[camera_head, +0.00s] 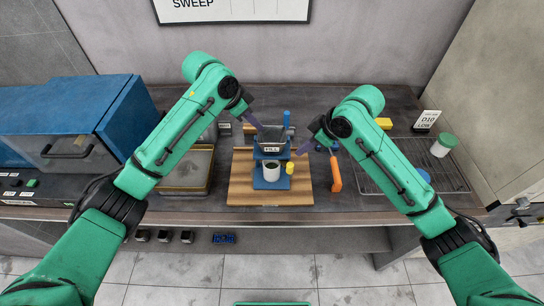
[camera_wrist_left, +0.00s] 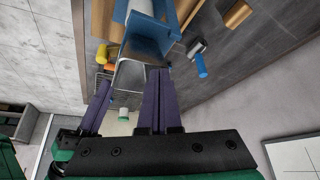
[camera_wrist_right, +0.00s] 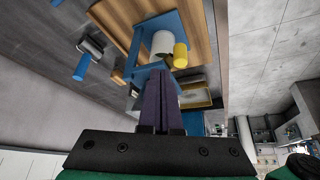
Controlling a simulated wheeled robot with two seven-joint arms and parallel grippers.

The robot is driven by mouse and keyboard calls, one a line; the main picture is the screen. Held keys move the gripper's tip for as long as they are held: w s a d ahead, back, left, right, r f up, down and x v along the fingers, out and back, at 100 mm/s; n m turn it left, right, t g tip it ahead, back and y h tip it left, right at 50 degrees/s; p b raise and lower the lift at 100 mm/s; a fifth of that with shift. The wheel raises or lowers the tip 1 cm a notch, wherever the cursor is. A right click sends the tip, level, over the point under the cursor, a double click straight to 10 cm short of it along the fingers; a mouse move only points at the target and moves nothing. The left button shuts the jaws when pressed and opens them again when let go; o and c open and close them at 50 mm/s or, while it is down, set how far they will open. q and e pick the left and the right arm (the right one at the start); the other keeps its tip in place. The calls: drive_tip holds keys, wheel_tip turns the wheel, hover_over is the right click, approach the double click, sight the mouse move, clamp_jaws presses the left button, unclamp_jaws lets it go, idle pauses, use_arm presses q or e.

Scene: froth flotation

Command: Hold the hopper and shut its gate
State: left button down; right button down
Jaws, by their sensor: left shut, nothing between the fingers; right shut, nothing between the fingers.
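The grey open-topped hopper (camera_head: 272,140) sits in a blue stand (camera_head: 264,184) on a wooden board. It also shows in the left wrist view (camera_wrist_left: 130,76). My right gripper (camera_head: 304,147) is shut and empty, just right of the hopper. I cannot tell whether either touches it.
A blue-handled tool (camera_head: 287,119) is behind the hopper. An orange handle (camera_head: 335,174) lies to the right, beside a wire rack (camera_head: 375,180). A tray (camera_head: 186,182) and a blue machine (camera_head: 100,115) are at left. The wooden board's front (camera_head: 250,198) is clear.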

use_arm(q)
drive_tip(key=shift+f, duration=0.25)
use_arm(e)
wheel_tip(320, 180, down, 5)
drive_tip(key=shift+f, duration=0.1)
idle(1.8)
